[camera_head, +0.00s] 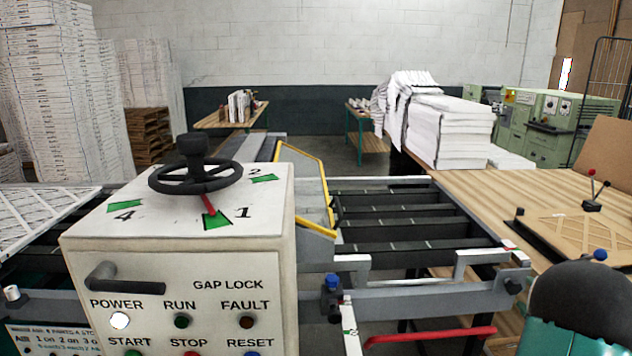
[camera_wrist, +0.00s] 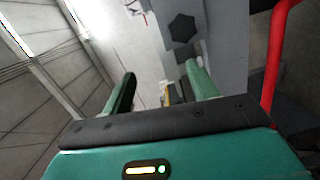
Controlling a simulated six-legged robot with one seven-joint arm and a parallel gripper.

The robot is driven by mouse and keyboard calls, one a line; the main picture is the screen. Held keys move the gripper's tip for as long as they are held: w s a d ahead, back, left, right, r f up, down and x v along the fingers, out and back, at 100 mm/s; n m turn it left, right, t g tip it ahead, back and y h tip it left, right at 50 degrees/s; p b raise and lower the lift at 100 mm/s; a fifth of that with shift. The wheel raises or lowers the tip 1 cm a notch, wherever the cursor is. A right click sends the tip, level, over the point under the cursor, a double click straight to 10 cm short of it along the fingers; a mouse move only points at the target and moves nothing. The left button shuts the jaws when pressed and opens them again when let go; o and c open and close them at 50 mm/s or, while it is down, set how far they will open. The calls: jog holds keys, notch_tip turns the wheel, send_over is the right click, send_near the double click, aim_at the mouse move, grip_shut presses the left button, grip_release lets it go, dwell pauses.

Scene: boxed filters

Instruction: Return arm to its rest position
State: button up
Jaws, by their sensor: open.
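My gripper (camera_wrist: 160,84) shows in the wrist view, with its two green fingers apart and nothing visible between them. The wrist view is tilted: ceiling beams fill the left, and a grey surface with a black hexagonal part is beyond the right finger. A dark rounded and teal part of my arm shows at the lower right of the head view. The gripper's fingers cannot be made out there. The white control box (camera_head: 180,240) stands at centre left with a black handwheel (camera_head: 196,177) on top. Its red pointer lies by the green mark near 1. Its POWER lamp is lit white.
A red bar (camera_wrist: 276,60) runs close to the right finger; a red handle (camera_head: 430,335) lies low in the head view. A slatted conveyor frame (camera_head: 400,290) is behind it.

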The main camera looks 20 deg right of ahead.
jog(key=w+a+r+m+g+h, duration=0.2)
jog(key=w+a+r+m, duration=0.35)
jog(key=a+r, duration=0.25)
jog(key=a+r+m+g+y, duration=0.1)
jog(key=a+r+m+g, duration=0.3)
jog(key=a, duration=1.1)
jog(key=s+a+f+m+g+y, duration=0.1)
jog(key=s+a+y, duration=0.1)
jog(key=s+a, duration=0.4)
jog(key=s+a+m+g+y, duration=0.1)
jog(key=s+a+g+y, duration=0.1)
jog(key=s+a, duration=0.5)
jog(key=s+a+f+m+g+y, duration=0.1)
jog(key=s+a, duration=0.6)
jog(key=a, duration=0.9)
jog(key=shift+a+f+g+y, duration=0.3)
jog(key=shift+a+g+y, duration=0.1)
jog(key=shift+y, duration=0.4)
jog(key=shift+w+d+m, duration=0.1)
jog(key=shift+m, duration=0.15)
